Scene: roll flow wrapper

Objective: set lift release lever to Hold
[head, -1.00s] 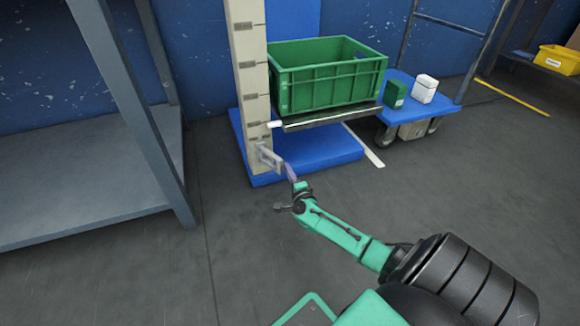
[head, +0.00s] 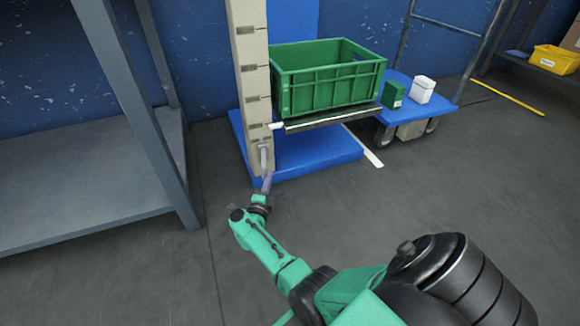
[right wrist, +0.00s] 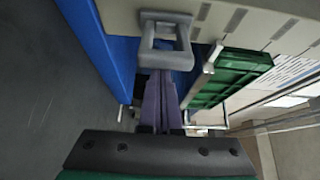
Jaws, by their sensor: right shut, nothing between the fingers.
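The lift release lever (head: 263,158) is a grey frame-shaped handle low on the beige mast (head: 255,80) of the lift. In the right wrist view the lever (right wrist: 166,59) is a square loop. My right gripper (head: 266,180) is at the lever, with its purple fingers together. In the right wrist view the shut fingers of my right gripper (right wrist: 160,85) end at the loop's lower bar; I cannot tell whether they touch it. The lift platform (head: 325,121) bears a green crate (head: 330,92). My left gripper is not in view.
A blue base plate (head: 335,150) lies under the lift. A blue cart (head: 418,106) with a green box (head: 393,94) and a white canister (head: 422,89) stands to the right. A grey shelf (head: 90,185) stands close on the left. The floor in front is clear.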

